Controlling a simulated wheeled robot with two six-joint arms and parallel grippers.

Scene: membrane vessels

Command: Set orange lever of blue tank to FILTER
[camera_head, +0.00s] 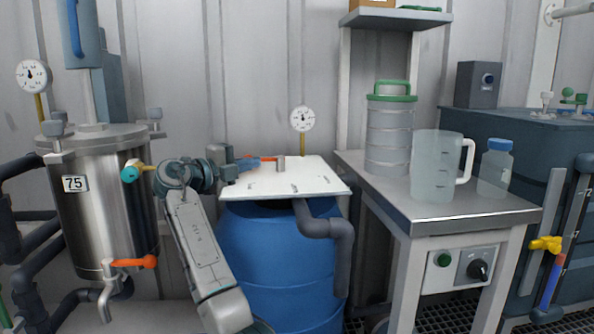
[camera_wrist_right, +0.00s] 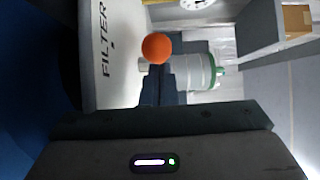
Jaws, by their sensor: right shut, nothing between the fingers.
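The blue tank (camera_head: 275,262) stands in the middle of the head view under a white lid plate (camera_head: 285,184). Its orange lever (camera_head: 262,158) lies along the lid's back left part, running left from a grey post (camera_head: 281,163). The lever's round orange end (camera_wrist_right: 157,48) faces the right wrist camera. The word FILTER (camera_wrist_right: 103,45) is printed on the lid, left of that end in the wrist view. My right gripper (camera_head: 238,163) is shut and empty at the lever's left end; its fingers (camera_wrist_right: 159,84) show just below the knob. I cannot tell whether they touch. My left gripper is out of view.
A steel vessel (camera_head: 92,205) marked 75, with another orange lever (camera_head: 133,262) low down, stands at left. A grey pipe (camera_head: 343,250) bends down from the lid. A bench (camera_head: 465,213) at right holds a jug (camera_head: 434,170), a bottle (camera_head: 495,170) and a green-topped canister (camera_head: 388,135).

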